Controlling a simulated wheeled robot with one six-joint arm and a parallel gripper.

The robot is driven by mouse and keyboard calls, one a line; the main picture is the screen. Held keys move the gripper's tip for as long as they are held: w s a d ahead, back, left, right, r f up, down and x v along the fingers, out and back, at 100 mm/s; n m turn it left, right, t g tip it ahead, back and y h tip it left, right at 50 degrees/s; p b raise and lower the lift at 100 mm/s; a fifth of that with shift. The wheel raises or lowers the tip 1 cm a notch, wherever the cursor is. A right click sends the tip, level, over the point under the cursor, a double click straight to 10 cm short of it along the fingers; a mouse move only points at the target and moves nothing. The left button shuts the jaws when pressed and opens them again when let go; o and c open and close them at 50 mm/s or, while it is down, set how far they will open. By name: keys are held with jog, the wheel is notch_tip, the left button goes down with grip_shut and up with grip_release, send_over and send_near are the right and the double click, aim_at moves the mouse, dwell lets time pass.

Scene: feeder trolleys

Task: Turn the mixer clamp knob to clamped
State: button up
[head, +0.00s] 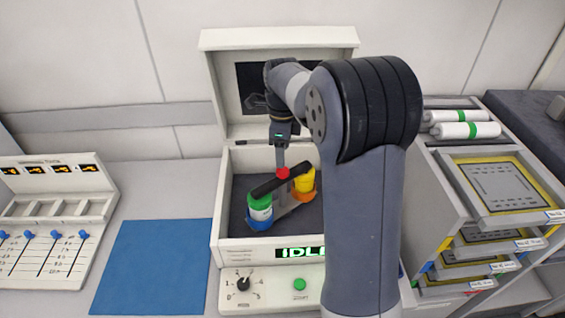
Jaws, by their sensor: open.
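The mixer (222,225) is a white box with its lid (217,90) raised at the back. Inside, a black clamp bar (264,188) lies slanted across a green-lidded jar (260,203) and a yellow-lidded jar (304,180). A red knob (283,173) sits at the bar's middle. My gripper (281,158) points down just above the red knob; my arm comes in from the right. One finger shows clearly and the other is hidden, and I cannot tell whether it touches the knob. The gripper is open.
Below the display are a black dial (243,284) and a green start button (299,284). A blue mat (153,266) lies left of the mixer, beside a panel with blue sliders (45,245). A rack of trays (462,190) stands right. The raised lid limits room behind.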

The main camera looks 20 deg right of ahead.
aim_at(282, 170)
jog(key=shift+r, duration=2.4)
jog(key=shift+f, duration=0.1)
notch_tip(282, 170, down, 11)
jog(key=shift+r+p, duration=0.1)
jog(key=shift+p, duration=0.35)
jog(key=shift+r, duration=0.1)
